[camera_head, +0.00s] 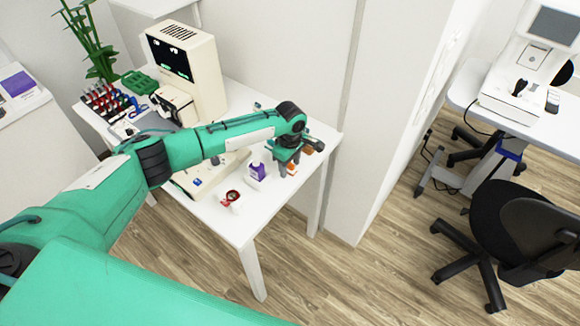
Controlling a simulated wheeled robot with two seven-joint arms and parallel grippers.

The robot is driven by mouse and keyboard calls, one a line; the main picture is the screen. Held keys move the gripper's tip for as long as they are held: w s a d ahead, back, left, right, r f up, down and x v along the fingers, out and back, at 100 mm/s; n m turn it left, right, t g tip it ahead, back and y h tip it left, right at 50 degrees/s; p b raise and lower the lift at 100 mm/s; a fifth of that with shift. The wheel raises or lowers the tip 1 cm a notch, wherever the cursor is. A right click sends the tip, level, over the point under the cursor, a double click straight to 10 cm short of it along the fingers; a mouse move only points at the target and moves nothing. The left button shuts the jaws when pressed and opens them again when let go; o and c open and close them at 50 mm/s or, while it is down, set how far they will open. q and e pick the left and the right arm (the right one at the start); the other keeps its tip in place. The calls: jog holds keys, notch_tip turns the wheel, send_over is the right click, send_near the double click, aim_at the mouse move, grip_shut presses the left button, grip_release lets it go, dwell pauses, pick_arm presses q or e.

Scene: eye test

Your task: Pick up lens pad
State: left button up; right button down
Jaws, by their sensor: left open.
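I cannot tell for sure which item is the lens pad; no thing in view is clearly marked as one. My left gripper (287,168) points down over the right end of the white table (262,220). It is open, and its fingers are small and dark. Small orange-topped items (292,169) stand right by the fingers and are partly hidden by them. I cannot tell whether they touch. A white and purple bottle (257,172) stands just left of the gripper. A red round item (232,196) lies nearer the front edge. My right gripper is not in view.
A cream machine with a dark screen (187,65) stands at the table's back. Racks of coloured bottles (107,100) and a green box (139,82) are at the left. A wall (385,110) rises right of the table. A black chair (515,235) stands at the right.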

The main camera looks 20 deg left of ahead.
aim_at(290, 164)
pick_arm(q)
jog(key=shift+f, duration=0.1)
jog(key=shift+c, duration=0.2)
jog(key=c, duration=1)
notch_tip(290, 164, up, 20)
jog(key=b, duration=0.2)
